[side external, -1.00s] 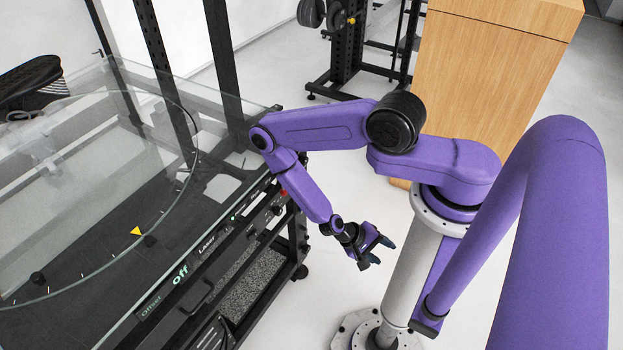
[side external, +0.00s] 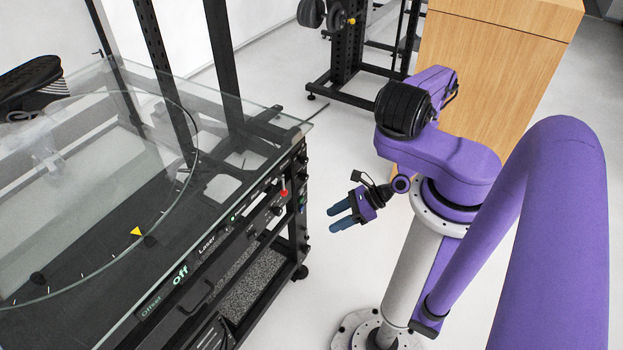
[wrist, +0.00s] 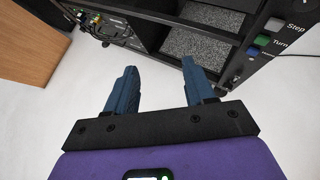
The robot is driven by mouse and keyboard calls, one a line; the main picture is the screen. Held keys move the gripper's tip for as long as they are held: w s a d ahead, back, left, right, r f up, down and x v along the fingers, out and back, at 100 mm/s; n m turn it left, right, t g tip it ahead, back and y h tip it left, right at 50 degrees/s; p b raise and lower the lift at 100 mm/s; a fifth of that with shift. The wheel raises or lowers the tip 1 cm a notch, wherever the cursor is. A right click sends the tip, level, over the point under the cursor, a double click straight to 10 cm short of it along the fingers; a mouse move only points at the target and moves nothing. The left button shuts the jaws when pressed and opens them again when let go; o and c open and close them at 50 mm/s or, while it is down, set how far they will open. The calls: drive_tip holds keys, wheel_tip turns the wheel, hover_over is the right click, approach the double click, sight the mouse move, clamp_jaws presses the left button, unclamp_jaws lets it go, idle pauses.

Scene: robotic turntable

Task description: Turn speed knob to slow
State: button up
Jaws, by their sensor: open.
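The turntable's front control panel (side external: 238,226) carries the lit word "off", the labels Offset and Laser, and a red-tipped lever (side external: 284,188). A small dark round part (side external: 277,210) sits below the lever; I cannot tell whether it is the speed knob, as no speed label is readable. In the wrist view, the panel (wrist: 285,60) shows at the upper right with Step and Turn labels, a blue button (wrist: 262,40) and a green button (wrist: 252,52). My gripper (side external: 332,219) is open and empty, apart from the panel, to its right. Its two blue fingers show in the wrist view (wrist: 159,66).
The glass-topped turntable frame (side external: 300,125) fills the left. A wooden cabinet (side external: 480,75) and a black weight rack (side external: 347,60) stand behind. Pale floor (side external: 330,270) lies clear between the frame and my base.

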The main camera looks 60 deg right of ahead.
sight(307, 178)
drive_tip(key=d+r+m+t+h, duration=0.5)
drive_tip(key=d+m+h, duration=0.15)
drive_tip(key=d, duration=0.45)
drive_tip(key=shift+h, duration=0.25)
drive_tip(key=x, duration=1.6)
drive_tip(key=shift+w+a+f, duration=0.1)
drive_tip(key=shift+a+f, duration=0.1)
drive_tip(key=shift+f, duration=0.15)
